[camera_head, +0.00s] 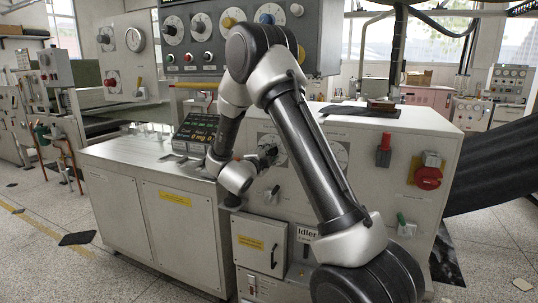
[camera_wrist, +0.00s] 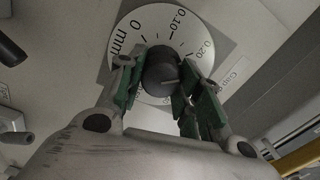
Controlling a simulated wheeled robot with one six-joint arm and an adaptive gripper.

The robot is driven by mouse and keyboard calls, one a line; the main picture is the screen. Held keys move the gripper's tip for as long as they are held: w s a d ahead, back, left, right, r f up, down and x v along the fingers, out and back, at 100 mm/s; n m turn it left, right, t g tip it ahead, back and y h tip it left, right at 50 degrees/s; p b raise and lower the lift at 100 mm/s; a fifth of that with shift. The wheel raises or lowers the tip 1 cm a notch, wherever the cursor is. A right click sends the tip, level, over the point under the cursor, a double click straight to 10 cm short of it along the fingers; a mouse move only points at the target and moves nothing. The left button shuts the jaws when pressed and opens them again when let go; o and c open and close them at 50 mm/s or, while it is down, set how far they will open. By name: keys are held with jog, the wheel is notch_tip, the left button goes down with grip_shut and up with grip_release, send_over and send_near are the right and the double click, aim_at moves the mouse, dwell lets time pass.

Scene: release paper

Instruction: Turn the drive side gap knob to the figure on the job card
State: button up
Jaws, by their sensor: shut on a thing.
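In the wrist view a dark round gap knob (camera_wrist: 160,72) sits at the middle of a white dial (camera_wrist: 150,22) marked 0 mm, 0.10 and 0.20. A thin light line shows on the knob's face; which mark it points to is hard to tell. My gripper (camera_wrist: 158,84) is shut on the knob, with one green-padded finger on each side. In the head view my gripper (camera_head: 268,156) is at the left dial on the white machine front, partly hidden by my arm. A label by the dial is only partly readable. I cannot make out a job card.
A second dial (camera_head: 332,154) is right of my gripper, partly behind my arm. A red knob (camera_head: 428,178) and a red-and-black switch (camera_head: 384,150) are further right. A dark display panel (camera_head: 196,133) stands left. In the wrist view a dark handle (camera_wrist: 10,50) is at the left edge.

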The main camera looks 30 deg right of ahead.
jog(key=shift+f+m, duration=0.1)
jog(key=shift+m, duration=1.1)
jog(key=shift+s, duration=0.1)
jog(key=o, duration=1)
jog(key=v, duration=1.2)
